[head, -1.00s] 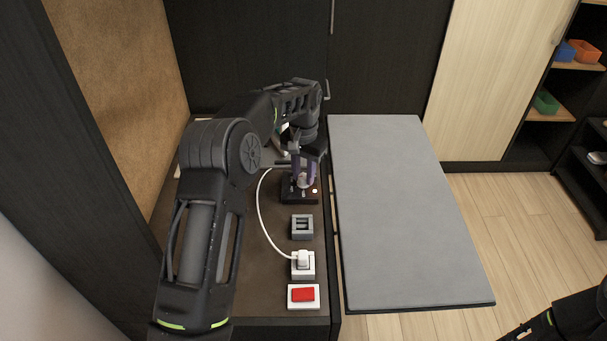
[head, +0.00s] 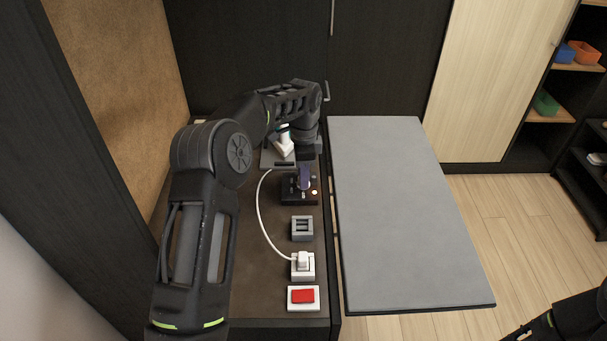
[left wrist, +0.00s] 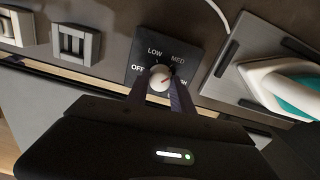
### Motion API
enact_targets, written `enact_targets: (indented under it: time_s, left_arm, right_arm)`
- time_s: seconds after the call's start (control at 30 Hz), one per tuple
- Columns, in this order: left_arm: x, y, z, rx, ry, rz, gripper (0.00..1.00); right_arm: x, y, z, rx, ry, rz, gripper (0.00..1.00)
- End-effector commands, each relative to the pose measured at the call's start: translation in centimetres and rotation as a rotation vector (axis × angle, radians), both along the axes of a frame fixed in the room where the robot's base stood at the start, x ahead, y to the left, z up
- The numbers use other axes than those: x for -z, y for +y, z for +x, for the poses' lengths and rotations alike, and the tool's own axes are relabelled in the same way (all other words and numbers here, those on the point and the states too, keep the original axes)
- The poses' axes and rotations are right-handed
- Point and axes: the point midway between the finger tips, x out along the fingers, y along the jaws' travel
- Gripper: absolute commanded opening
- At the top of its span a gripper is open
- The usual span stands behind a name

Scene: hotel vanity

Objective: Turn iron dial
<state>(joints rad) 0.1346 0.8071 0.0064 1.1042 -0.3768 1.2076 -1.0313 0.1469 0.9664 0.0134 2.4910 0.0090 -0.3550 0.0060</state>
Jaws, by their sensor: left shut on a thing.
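The iron dial is a small pale round knob (left wrist: 160,78) with a reddish mark, on a black panel (left wrist: 144,58) lettered OFF, LOW, MED and a partly hidden HIGH. The mark points toward the right side of the panel, roughly toward MED or HIGH. My left gripper (left wrist: 161,88) is shut on the knob, one purple-grey finger on each side. In the head view my left gripper (head: 304,178) reaches down onto the black dial panel (head: 290,198) and hides the knob. My right gripper does not show; only part of that arm is at the bottom right.
A white and teal iron (left wrist: 285,85) rests on a grey plate (left wrist: 228,72) beside the panel. A grey socket (head: 302,228), a plug with white cord (head: 303,263) and a red switch (head: 303,295) line up toward the front. The grey board (head: 400,220) at right is clear.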

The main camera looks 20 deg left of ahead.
Motion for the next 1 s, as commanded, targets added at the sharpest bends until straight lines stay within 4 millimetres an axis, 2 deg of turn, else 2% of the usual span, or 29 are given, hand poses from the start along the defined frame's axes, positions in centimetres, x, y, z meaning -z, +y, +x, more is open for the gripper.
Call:
enact_targets:
  time_s: [0.6,1.0]
  left_arm:
    - [0.04,0.04,-0.05,0.581,0.002,0.000,0.00]
    - [0.07,0.05,-0.04,0.838,0.002,0.000,0.00]
  right_arm:
    - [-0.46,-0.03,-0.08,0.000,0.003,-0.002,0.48]
    - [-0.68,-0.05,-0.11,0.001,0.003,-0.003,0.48]
